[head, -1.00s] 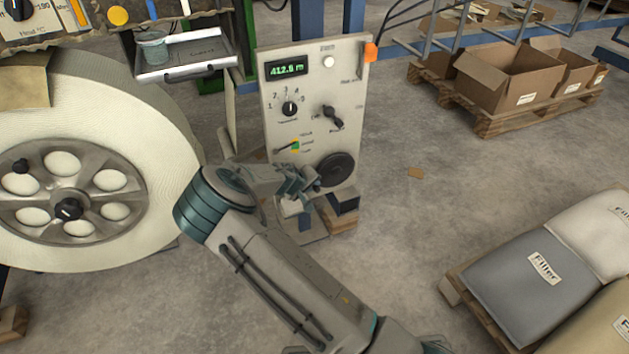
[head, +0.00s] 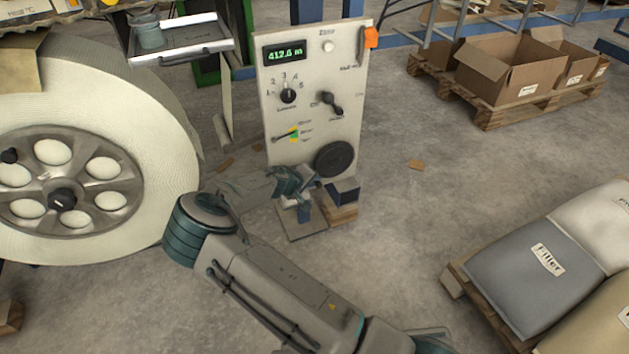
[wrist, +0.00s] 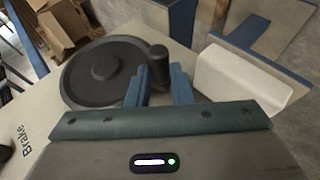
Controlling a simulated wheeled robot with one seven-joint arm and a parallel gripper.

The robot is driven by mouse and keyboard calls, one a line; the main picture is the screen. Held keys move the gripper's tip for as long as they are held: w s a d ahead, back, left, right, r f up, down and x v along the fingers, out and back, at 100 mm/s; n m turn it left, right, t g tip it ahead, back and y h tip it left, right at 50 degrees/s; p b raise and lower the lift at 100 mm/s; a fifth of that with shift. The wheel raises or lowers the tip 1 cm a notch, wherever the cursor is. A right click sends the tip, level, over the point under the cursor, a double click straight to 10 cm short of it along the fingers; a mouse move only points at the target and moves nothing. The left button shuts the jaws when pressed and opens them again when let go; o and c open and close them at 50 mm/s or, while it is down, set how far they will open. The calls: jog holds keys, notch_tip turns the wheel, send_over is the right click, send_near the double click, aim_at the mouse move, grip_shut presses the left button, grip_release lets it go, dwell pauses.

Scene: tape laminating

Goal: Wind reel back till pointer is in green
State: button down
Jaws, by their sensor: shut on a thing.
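The large pale reel (head: 165,150) stands at the left, with a grey spoked hub (head: 100,180). The upright panel (head: 312,110) carries a dark slanted pointer (head: 280,136) beside a small green and yellow scale (head: 294,134). The exact mark under its tip is too small to tell. Below it is a black handwheel (head: 336,158), also in the wrist view (wrist: 100,72) near the word "Brake". My gripper (head: 303,180) is low at the handwheel's left. In the wrist view its blue fingers (wrist: 161,80) are shut on the wheel's upright black knob (wrist: 158,57).
The panel's display (head: 284,53) reads about 412.6 m. A selector knob (head: 288,95) and a dark crank-like switch (head: 331,103) sit above the handwheel. A pallet of filler bags (head: 520,290) is at the right and cardboard boxes (head: 505,75) stand behind. Open floor lies between.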

jog(key=shift+s+a+f, duration=0.2)
jog(key=shift+a+f, duration=0.25)
jog(key=shift+a, duration=0.2)
jog(key=c, duration=1.3)
grip_release()
jog(key=shift+a, duration=0.15)
jog(key=shift+s+r, duration=0.15)
jog(key=shift+r, duration=0.05)
jog(key=p+v, duration=0.5)
jog(key=v, duration=0.8)
jog(key=shift+r, duration=0.25)
jog(key=shift+s, duration=0.1)
